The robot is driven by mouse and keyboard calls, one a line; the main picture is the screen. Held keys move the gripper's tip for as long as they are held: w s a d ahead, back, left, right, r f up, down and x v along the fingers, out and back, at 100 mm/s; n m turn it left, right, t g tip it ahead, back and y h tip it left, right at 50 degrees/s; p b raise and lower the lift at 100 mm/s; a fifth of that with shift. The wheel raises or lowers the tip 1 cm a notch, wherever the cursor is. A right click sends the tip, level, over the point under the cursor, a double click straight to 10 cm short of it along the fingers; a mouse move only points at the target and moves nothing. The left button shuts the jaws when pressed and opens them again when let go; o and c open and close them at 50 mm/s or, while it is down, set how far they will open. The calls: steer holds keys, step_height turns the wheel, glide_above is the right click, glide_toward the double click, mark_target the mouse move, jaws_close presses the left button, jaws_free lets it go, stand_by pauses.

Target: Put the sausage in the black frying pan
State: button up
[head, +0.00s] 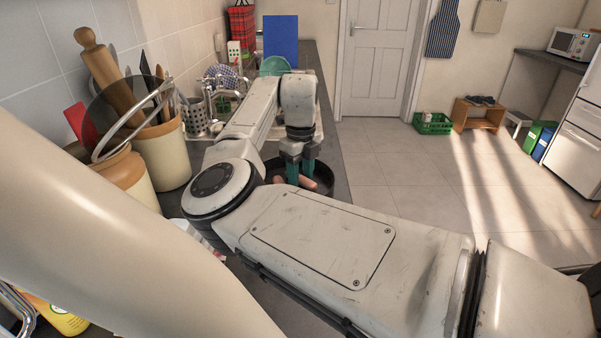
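The black frying pan (325,178) is on the counter in the middle of the head view, partly hidden by my arm. My gripper (300,172) points down over the pan, with its two teal fingers a little apart. A pinkish-brown sausage (306,182) shows at the fingertips, within the pan's outline. A similar pinkish bit shows just left of the fingers. I cannot tell whether the fingers grip the sausage or whether it rests on the pan's base.
A utensil crock (163,150) and another tan jar (127,175) stand at the left by the wall. A metal cutlery holder (194,117), a green bowl (273,66) and a blue board (281,38) are farther back. Open floor lies right of the counter.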

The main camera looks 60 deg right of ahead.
mark_target(301, 176)
steer(key=shift+o, duration=0.6)
step_height(301, 176, up, 12)
steer(key=shift+r, duration=0.15)
stand_by(0.3)
